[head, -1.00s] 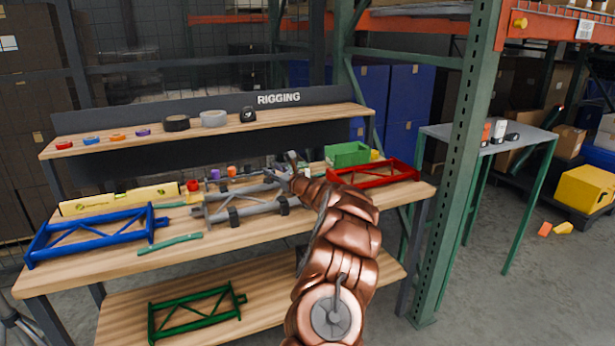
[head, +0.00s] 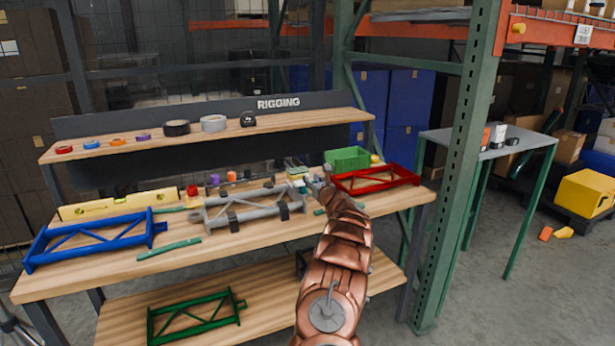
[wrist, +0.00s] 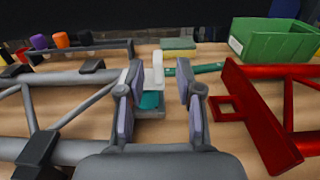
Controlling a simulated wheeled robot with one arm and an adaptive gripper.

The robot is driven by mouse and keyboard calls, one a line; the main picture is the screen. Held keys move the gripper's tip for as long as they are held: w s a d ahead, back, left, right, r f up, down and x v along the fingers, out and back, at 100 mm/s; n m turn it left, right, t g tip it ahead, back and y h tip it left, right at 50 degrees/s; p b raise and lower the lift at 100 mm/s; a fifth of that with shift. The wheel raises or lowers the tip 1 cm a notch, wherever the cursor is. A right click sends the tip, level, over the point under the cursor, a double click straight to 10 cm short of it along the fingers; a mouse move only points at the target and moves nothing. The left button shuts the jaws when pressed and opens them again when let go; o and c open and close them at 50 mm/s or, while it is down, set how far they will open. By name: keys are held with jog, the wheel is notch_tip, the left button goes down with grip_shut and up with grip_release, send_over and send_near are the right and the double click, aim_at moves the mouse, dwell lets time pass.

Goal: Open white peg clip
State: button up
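The white clip (wrist: 157,68) stands upright on the workbench in the wrist view, with a pale flat part at its foot. A teal strap (wrist: 208,68) runs to the right from behind it, and a teal piece shows below it. My gripper (wrist: 160,98) is open, with one finger on each side of the clip's near end. I cannot tell whether either finger touches it. In the head view my gripper (head: 318,184) is small, between the grey and red frames, and the clip's details are too small to make out.
A grey truss frame (wrist: 85,105) lies close on the left and a red truss frame (wrist: 248,115) close on the right. A green bin (wrist: 275,42) stands behind on the right. A blue frame (head: 95,237) and a yellow level (head: 120,203) lie farther left.

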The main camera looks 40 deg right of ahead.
aim_at(307, 174)
jog(key=shift+p+x, duration=0.4)
jog(key=shift+x, duration=0.85)
jog(key=shift+w+d, duration=0.2)
jog(key=shift+w, duration=0.5)
grip_shut()
